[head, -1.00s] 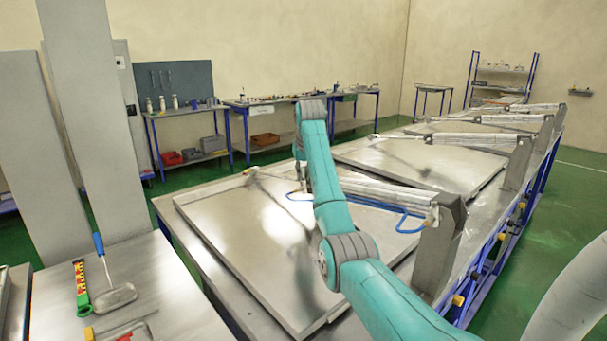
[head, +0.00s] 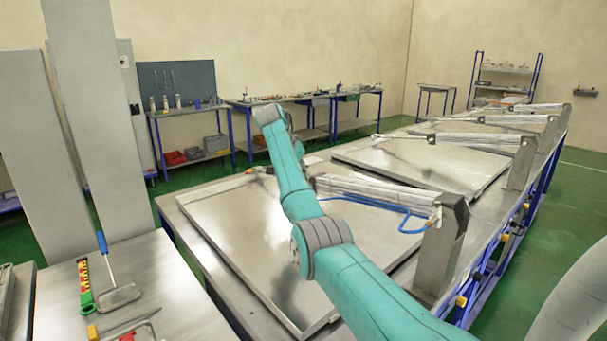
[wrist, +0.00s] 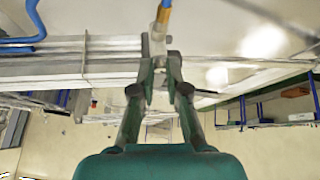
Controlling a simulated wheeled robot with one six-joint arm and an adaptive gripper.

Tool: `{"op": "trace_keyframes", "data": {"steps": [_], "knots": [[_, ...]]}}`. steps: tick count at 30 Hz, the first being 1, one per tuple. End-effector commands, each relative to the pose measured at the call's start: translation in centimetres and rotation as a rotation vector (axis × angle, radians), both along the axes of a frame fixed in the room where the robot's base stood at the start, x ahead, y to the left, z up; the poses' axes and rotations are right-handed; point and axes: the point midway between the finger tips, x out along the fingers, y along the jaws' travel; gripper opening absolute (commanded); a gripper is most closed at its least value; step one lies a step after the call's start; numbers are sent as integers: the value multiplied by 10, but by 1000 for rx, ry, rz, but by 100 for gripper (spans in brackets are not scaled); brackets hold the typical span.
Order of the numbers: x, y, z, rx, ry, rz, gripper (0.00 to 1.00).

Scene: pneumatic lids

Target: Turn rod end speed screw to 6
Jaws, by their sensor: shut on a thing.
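The near pneumatic cylinder (head: 370,192) lies above a large metal lid (head: 245,225), with a blue hose (head: 400,224) beside it. In the wrist view the cylinder (wrist: 50,66) runs off to the left. A small grey fitting (wrist: 157,43), apparently the rod end speed screw, stands at its end under a brass-coloured connector (wrist: 163,16) with a blue hose. My gripper (wrist: 160,62) is shut on this fitting from below in the picture. The screw's setting mark cannot be read.
More lids with cylinders (head: 480,140) stand along the bench behind. A metal bracket (head: 442,248) rises at the cylinder's right end. A side table at the lower left holds a blue-handled tool (head: 118,290) and a red and green tool (head: 84,285).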

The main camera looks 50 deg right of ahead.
Motion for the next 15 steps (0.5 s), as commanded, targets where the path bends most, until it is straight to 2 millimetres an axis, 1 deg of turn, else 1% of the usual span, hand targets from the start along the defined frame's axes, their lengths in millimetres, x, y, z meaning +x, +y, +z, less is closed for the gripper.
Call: {"op": "trace_keyframes", "data": {"steps": [6,15], "knots": [[2,0,0,-21,6,-121,0],[3,0,0,-37,10,-208,0]]}}
